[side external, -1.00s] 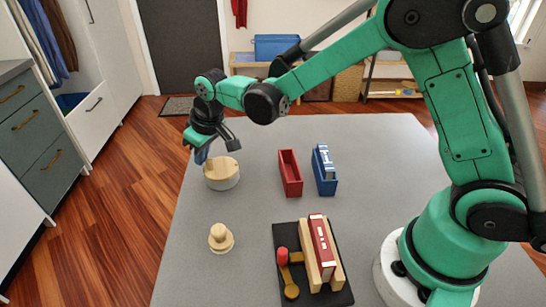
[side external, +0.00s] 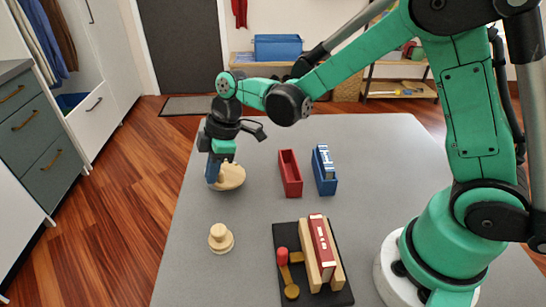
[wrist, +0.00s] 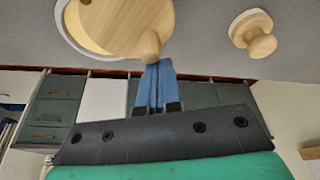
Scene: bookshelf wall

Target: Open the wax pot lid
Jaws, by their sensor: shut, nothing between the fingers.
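The wax pot (wrist: 68,38) is white-rimmed, at the far left of the table. Its round wooden lid (side external: 231,178) also shows in the wrist view (wrist: 125,20). There, the lid sits off to one side of the rim, and a pale yellow crescent of the inside is bare. A rounded wooden knob (wrist: 149,46) projects at the lid's edge. My gripper (side external: 212,178) has its blue fingers together, with tips (wrist: 155,66) right beside the knob. I cannot tell whether they touch it. In the side view the gripper hides part of the pot and lid.
A wooden knobbed piece (side external: 221,238) stands in front of the pot. A red open box (side external: 290,173) and a blue box (side external: 325,171) stand to the right. A black board (side external: 342,296) with a book holder lies at the front. Grey table between them is clear.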

